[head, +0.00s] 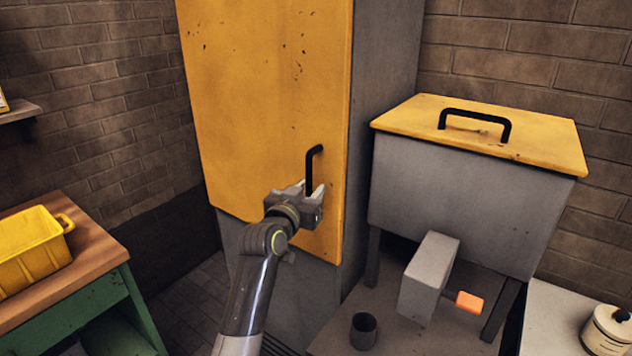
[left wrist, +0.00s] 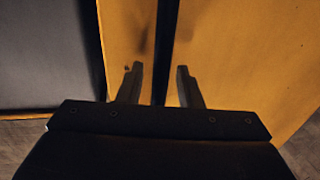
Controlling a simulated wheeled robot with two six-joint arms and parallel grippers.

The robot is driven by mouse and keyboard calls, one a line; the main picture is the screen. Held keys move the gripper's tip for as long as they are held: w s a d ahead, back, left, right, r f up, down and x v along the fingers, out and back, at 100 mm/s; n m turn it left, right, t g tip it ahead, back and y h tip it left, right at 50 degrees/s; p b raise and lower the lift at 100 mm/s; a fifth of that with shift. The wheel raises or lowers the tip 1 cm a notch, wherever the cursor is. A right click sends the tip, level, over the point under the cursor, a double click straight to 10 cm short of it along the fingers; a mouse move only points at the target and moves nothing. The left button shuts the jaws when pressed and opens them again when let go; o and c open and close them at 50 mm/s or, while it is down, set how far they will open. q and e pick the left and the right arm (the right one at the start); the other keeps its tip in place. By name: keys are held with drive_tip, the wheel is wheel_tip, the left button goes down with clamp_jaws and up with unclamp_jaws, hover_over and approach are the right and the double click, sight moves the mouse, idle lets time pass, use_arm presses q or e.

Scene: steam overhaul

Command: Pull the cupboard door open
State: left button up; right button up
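The cupboard door (head: 255,80) is a tall scuffed yellow panel on a grey cupboard (head: 385,60), and it looks shut. Its black bar handle (head: 313,165) stands upright near the door's right edge. My left gripper (head: 312,192) is at the handle's lower part, hiding its lower end. In the left wrist view, the two fingers (left wrist: 160,85) are apart, with the dark handle (left wrist: 166,45) running between them. A gap shows between the left finger and the handle; contact with the right finger is unclear. My right gripper is not in view.
A grey bin with a yellow lid (head: 480,145) stands right of the cupboard, with a grey block (head: 428,275) and a dark cup (head: 363,330) low in front. A wooden-topped green bench (head: 105,255) with a yellow crate (head: 35,250) is at left. Floor between looks clear.

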use_arm(q)
drive_tip(key=shift+w+d, duration=0.1)
drive_tip(key=shift+w, duration=0.15)
drive_tip(key=shift+s+r, duration=0.2)
drive_tip(key=shift+s, duration=0.1)
clamp_jaws()
drive_tip(key=shift+f, duration=0.1)
